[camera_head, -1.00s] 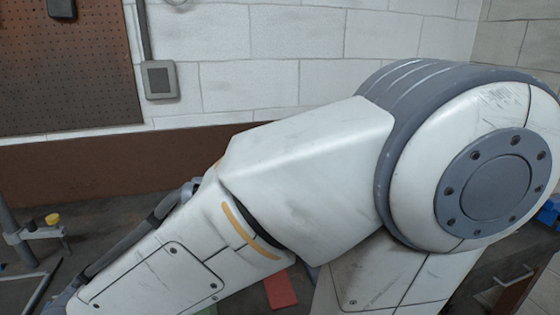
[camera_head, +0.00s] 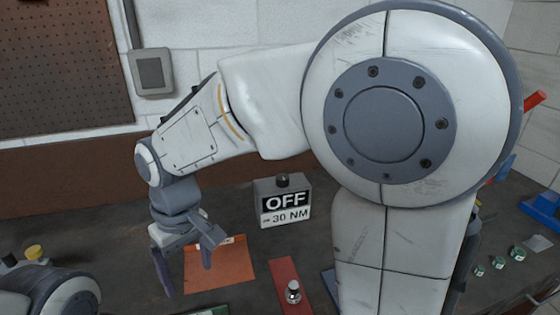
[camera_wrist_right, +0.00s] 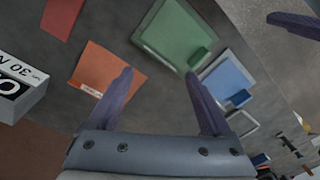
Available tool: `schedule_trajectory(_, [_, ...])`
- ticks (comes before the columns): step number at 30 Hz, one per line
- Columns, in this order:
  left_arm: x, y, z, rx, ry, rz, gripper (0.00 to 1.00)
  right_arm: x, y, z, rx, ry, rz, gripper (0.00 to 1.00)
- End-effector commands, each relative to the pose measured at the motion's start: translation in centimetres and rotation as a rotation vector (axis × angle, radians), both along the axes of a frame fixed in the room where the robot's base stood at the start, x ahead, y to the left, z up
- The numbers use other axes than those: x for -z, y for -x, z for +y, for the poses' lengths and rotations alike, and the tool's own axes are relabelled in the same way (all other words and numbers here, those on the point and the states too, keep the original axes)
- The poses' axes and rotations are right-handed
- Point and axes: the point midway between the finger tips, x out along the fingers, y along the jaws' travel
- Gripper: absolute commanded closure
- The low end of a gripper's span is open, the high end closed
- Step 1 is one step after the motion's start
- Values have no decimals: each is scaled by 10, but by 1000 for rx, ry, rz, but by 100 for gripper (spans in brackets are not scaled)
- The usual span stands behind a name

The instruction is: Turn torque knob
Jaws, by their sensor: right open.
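The torque box (camera_head: 285,207) is a grey block with a front label reading OFF and 30 NM. It stands upright on the bench near the middle of the head view. Its small dark knob (camera_head: 283,181) is on top. My right gripper (camera_head: 186,275) hangs open and empty, fingers down, left of the box and apart from it. In the right wrist view the box (camera_wrist_right: 22,98) is cut off at the left edge, and its knob is not visible. A finger that looks like my left gripper's (camera_wrist_right: 295,24) shows at the top right there.
An orange mat (camera_head: 222,272) lies under and beside my right gripper. A red mat (camera_head: 290,278) with a small metal knob-like part lies in front of the box. Green and blue trays show in the wrist view (camera_wrist_right: 172,36). Small green-topped parts (camera_head: 498,262) stand at right.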

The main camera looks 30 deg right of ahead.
Motion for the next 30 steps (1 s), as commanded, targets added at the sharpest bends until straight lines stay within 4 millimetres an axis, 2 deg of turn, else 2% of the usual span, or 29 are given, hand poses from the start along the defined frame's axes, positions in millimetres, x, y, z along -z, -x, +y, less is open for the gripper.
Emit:
schedule_trajectory(1, [-23,0,0,0,0,0,50,-25,-41,-16,89,7,6,17])
schedule_trajectory(3, [-38,0,0,0,0,0,50,-41,-89,-42,193,14,10,17])
schedule_trajectory(5, [-50,0,0,-1,0,0,50,-51,-127,-71,282,21,14,17])
schedule_trajectory(6, [-58,0,0,-1,0,0,50,-57,-150,-94,342,25,18,17])
schedule_trajectory(8, [-70,0,0,-1,0,0,50,-63,-180,-132,430,32,23,17])
schedule_trajectory(9, [-77,0,0,-1,0,0,50,-66,-197,-159,486,35,25,17])
schedule_trajectory(12, [-92,0,0,-1,0,0,50,-69,-225,-224,612,44,32,17])
schedule_trajectory(15, [-103,0,0,-1,0,0,50,-67,-237,-279,712,50,39,17])
schedule_trajectory(19, [-111,0,0,-1,0,0,50,-63,-241,-324,791,56,43,17])
schedule_trajectory(23, [-113,0,0,-1,0,0,50,-58,-241,-341,820,58,45,17])
schedule_trajectory(26, [-116,0,0,-1,-1,1,50,-48,-241,-342,823,58,47,17])
schedule_trajectory(30, [-123,0,0,0,0,0,50,-25,-240,-341,821,58,48,17])
